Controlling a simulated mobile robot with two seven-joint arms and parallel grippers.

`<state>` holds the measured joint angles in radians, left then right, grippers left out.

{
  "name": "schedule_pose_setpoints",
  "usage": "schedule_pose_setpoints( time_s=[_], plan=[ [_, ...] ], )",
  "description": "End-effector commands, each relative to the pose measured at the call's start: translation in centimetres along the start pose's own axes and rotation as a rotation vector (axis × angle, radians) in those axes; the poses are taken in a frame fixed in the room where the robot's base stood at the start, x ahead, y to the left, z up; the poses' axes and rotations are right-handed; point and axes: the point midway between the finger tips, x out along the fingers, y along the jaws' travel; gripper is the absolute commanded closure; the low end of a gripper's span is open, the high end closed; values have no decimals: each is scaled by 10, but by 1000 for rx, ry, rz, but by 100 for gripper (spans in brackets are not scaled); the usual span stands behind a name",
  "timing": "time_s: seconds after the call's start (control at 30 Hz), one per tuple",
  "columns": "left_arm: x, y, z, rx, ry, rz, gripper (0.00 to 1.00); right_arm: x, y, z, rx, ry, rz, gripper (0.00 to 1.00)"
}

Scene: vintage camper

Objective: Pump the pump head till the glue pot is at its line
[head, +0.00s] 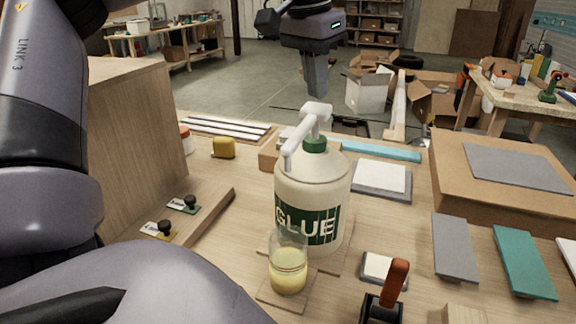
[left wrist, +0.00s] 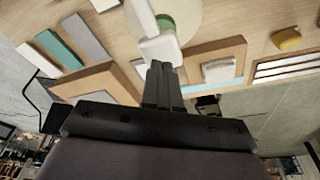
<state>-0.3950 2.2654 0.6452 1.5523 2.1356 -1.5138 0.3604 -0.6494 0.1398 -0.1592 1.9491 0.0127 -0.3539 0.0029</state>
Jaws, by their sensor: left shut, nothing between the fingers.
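A cream glue bottle (head: 312,180) with a dark green label stands upright on the bench. Its white pump head (head: 316,112) sits on a green collar, and its spout points down towards the front left. The glue pot (head: 288,272), a clear glass, stands under the spout, partly filled with pale yellow glue; I cannot make out its line. My left gripper (head: 317,92) is shut and empty, pointing down just above the pump head. In the left wrist view its fingertips (left wrist: 159,66) are close to the pump head (left wrist: 158,46); I cannot tell whether they touch. My right gripper is out of view.
A tool with an orange handle (head: 397,280) stands right of the pot. A wooden board with two small knobs (head: 190,203) lies left of the bottle. A yellow block (head: 223,148) sits behind it. Grey and teal pieces (head: 523,262) lie at right, near a cardboard box (head: 480,190).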

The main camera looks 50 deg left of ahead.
Motion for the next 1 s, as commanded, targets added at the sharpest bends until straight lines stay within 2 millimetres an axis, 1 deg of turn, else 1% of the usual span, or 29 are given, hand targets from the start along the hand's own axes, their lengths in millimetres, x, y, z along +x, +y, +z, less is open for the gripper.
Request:
schedule_pose_setpoints(
  time_s=[0.5,1.0],
  plan=[
    [1,0,0,0,0,0,100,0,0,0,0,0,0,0],
    [18,0,4,0,-1,0,100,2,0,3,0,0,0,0]
  ],
)
